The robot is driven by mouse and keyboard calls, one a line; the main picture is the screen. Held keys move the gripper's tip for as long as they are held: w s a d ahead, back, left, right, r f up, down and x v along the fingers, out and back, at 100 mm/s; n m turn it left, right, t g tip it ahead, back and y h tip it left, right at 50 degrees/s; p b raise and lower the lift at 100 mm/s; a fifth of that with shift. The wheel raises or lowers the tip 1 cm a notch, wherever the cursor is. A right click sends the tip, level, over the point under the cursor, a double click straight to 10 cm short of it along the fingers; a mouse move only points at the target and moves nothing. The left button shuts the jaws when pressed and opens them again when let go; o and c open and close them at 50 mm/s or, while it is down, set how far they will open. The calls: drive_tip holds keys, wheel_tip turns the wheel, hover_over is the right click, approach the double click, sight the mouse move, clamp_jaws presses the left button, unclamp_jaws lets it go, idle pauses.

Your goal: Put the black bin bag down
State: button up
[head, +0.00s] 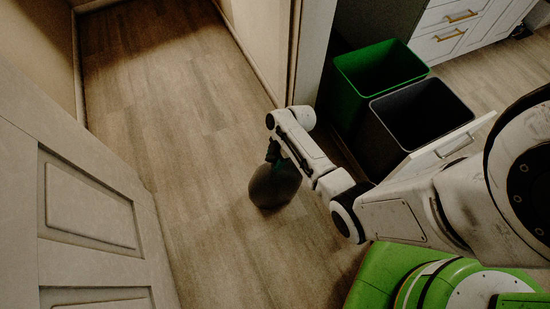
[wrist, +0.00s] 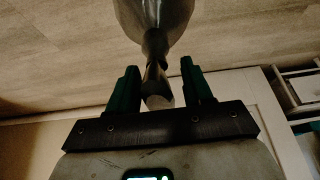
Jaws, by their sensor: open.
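The black bin bag (head: 276,187) is a dark rounded bundle below my gripper (head: 272,152) in the head view, against the wooden floor. It appears to rest on the floor, but its underside is hidden. In the wrist view, my gripper (wrist: 160,70) has its two dark green fingers spread apart. The neck of the bin bag (wrist: 155,45) lies between them, with a gap visible on each side.
A green bin (head: 345,100) and a dark grey bin (head: 380,135) stand in an open pull-out drawer (head: 440,152) at right. A panelled door (head: 90,215) stands at left. The floor (head: 165,120) between is clear.

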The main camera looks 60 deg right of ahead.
drive_tip(key=p+v, duration=0.4)
drive_tip(key=v, duration=0.8)
drive_tip(key=s+a+r+m+h, duration=0.2)
drive_tip(key=s+a+r+m, duration=0.3)
drive_tip(key=a+r, duration=0.1)
drive_tip(key=s+a+r+m+g+h, duration=0.1)
drive_tip(key=s+a+r+m+h, duration=0.1)
drive_tip(key=s+a+r+m, duration=0.4)
drive_tip(key=a, duration=0.3)
drive_tip(key=shift+r+m+g, duration=0.2)
drive_tip(key=shift+m+g, duration=0.1)
drive_tip(key=shift+a, duration=0.15)
